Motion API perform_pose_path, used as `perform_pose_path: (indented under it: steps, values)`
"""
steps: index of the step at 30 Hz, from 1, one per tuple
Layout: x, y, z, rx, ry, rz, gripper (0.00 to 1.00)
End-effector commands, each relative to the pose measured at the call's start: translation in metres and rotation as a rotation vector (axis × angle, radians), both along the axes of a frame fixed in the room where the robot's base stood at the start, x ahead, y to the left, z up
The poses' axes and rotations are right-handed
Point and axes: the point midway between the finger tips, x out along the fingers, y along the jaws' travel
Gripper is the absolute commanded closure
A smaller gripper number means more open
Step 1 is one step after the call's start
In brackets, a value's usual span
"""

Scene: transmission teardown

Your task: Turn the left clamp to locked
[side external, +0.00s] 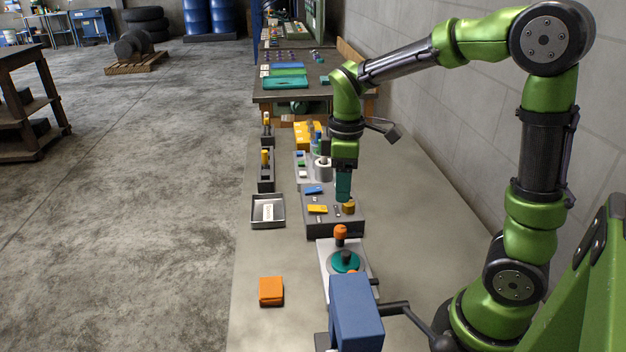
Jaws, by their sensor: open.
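My gripper (344,197), with teal fingers, points down over the right part of a dark grey block (320,230). It is open, and a small brass-coloured round part (348,207) is just below or beside its fingertips; I cannot tell if they touch. Nearer the camera, a light plate (325,262) carries a teal disc (343,262) with a dark centre. An orange knob (340,231) stands at the plate's far edge, and a second orange piece shows at its near side, partly hidden. Which part is the left clamp, and its lock state, I cannot tell.
A blue block (356,310) stands in front and hides part of the plate. An orange block (271,291) lies at the left on the bench. A shallow metal tray (254,222) and dark holders (265,172) line the left edge. The bench's right side is clear.

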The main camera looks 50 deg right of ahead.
Motion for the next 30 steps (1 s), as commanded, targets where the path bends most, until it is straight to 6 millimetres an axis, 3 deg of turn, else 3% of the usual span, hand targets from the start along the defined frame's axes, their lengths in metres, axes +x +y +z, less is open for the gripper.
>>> perform_pose_path:
  steps: [9,15,21,29,30]
  values:
    - [-0.001,0.000,-0.071,0.000,0.005,-0.001,0.43]
    - [0.000,0.000,-0.101,0.001,0.002,-0.001,0.43]
    - [0.000,0.000,-0.113,0.001,-0.001,-0.002,0.43]
    - [0.000,0.000,-0.114,0.001,-0.001,-0.002,0.43]
    - [0.000,0.000,-0.114,0.001,-0.001,-0.001,0.48]
